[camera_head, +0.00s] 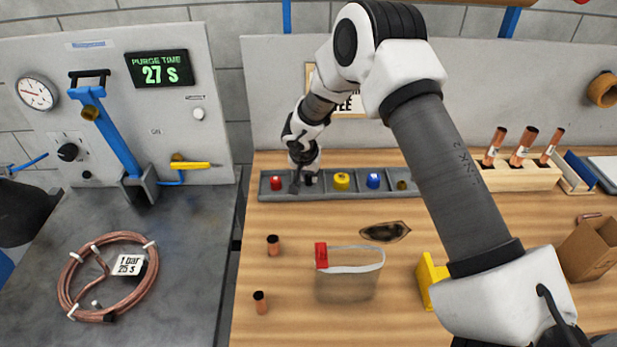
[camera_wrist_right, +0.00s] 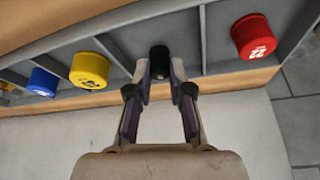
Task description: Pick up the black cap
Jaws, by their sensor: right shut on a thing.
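The black cap (camera_wrist_right: 159,52) stands in a compartment of the grey sorting tray (camera_head: 415,196), between the red cap and the yellow cap. In the right wrist view, my right gripper (camera_wrist_right: 160,78) has its two fingertips at either side of the black cap, shut on it. In the head view, my right gripper (camera_head: 303,180) reaches down into the tray from above and mostly hides the cap. My left gripper is not in view.
A red cap (camera_head: 276,183), a yellow cap (camera_head: 342,181) and a blue cap (camera_head: 374,181) sit in neighbouring compartments. Copper pieces (camera_head: 273,245), a clear bag (camera_head: 345,285) and a yellow stand (camera_head: 430,275) are on the wooden bench. A copper coil (camera_head: 70,275) lies at left.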

